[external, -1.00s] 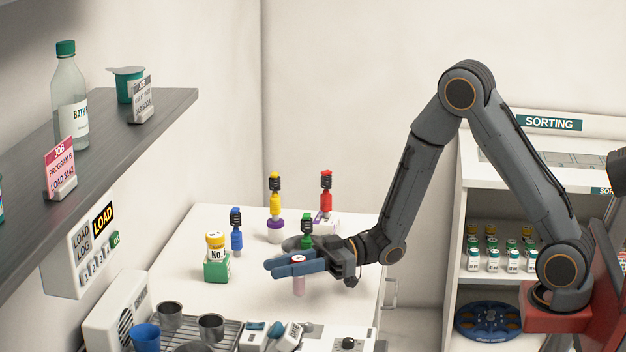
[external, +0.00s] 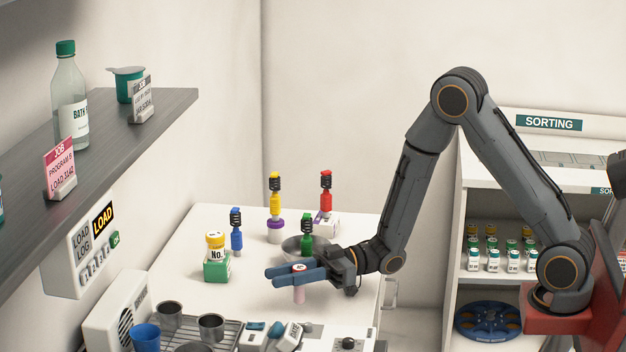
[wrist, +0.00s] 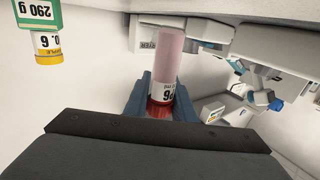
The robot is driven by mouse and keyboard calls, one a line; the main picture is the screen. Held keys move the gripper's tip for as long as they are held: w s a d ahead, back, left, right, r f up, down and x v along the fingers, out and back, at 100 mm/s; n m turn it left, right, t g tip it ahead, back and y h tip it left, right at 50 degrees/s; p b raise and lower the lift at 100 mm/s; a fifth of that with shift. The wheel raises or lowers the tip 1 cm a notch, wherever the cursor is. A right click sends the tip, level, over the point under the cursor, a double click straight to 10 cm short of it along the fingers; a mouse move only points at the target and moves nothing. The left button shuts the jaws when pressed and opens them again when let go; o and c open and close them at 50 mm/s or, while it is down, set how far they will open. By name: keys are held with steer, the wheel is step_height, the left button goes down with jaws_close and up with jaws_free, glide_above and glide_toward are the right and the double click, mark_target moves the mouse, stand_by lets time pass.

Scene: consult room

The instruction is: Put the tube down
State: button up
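The tube (external: 299,294) has a pink body, a white label and a red cap end. In the external view it hangs upright between the blue fingers of my gripper (external: 298,275), low over the white tabletop (external: 185,255). In the wrist view the tube (wrist: 169,60) lies between both fingers (wrist: 163,100), which appear to press its sides near the red end. My gripper looks shut on it. Whether the tube's lower end touches the tabletop cannot be told.
A green box with a yellow-capped No. 6 bottle (external: 215,258) stands to the left. Blue (external: 236,237), yellow (external: 275,190), green (external: 307,235) and red (external: 326,190) upright pieces and a metal bowl (external: 292,246) stand behind. A rack with cups (external: 211,327) and devices (external: 290,336) lie in front.

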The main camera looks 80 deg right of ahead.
steer(key=o, duration=0.4)
steer(key=shift+s+f, duration=0.1)
steer(key=shift+f, duration=0.45)
steer(key=shift+o, duration=0.2)
steer(key=shift+r, duration=0.2)
steer(key=r+b+v, duration=0.1)
steer(key=v, duration=1)
steer(key=shift+s+d, duration=0.25)
steer(key=shift+d, duration=0.05)
steer(key=shift+r, duration=0.1)
